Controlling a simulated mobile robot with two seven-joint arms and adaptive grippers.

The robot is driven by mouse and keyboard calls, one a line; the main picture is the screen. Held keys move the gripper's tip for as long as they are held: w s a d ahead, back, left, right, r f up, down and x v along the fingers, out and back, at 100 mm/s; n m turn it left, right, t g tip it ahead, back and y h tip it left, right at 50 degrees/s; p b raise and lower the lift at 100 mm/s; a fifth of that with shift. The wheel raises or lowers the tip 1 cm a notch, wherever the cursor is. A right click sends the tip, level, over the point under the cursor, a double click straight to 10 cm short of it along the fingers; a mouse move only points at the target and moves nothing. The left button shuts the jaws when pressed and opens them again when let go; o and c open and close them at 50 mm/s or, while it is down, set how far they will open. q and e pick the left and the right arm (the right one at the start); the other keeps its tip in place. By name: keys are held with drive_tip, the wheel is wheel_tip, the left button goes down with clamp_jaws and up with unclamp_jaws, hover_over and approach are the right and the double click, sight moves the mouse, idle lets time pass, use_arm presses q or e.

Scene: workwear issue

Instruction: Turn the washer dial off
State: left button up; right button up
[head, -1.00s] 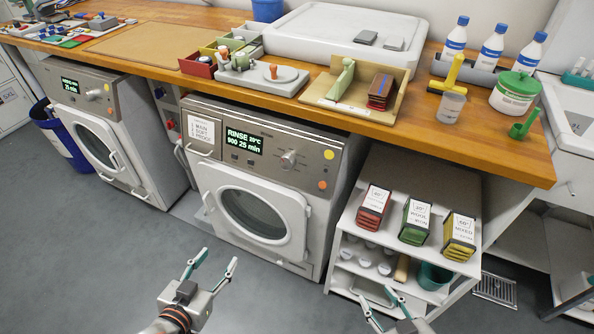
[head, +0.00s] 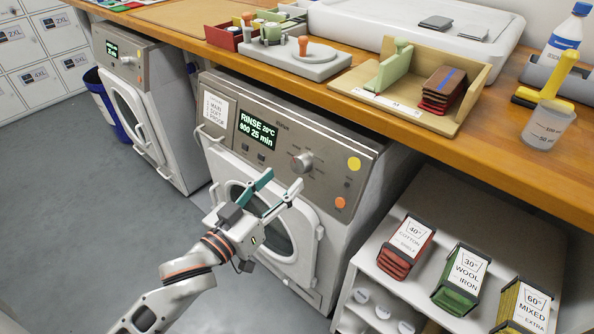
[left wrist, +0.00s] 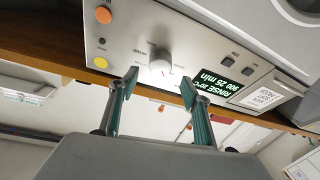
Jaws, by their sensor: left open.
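The near washer (head: 285,140) stands under the wooden counter. Its grey dial (head: 301,162) sits on the front panel, right of the lit display (head: 258,130), which reads RINSE 20°C, 900, 25 min. My left gripper (head: 280,186) is open and empty, in front of the washer, below and slightly left of the dial in the head view. In the left wrist view, the dial (left wrist: 160,60) shows upside down, just beyond and between the two open fingertips (left wrist: 158,82). A gap to the dial seems to remain. My right gripper is out of view.
An orange button (head: 340,203) and a yellow one (head: 354,163) sit right of the dial. The washer's round door is below, partly hidden by my arm. A shelf (head: 390,230) with labelled cloth stacks stands at right. The counter edge (head: 400,115) overhangs the panel.

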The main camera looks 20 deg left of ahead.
sight(297, 167)
use_arm(q)
drive_tip(key=x, duration=0.3)
drive_tip(key=shift+w+d+f+b, duration=0.1)
drive_tip(key=shift+w+f+b, duration=0.05)
drive_tip(key=shift+w+b, duration=0.15)
drive_tip(key=shift+x, duration=0.8)
drive_tip(key=c, duration=1.1)
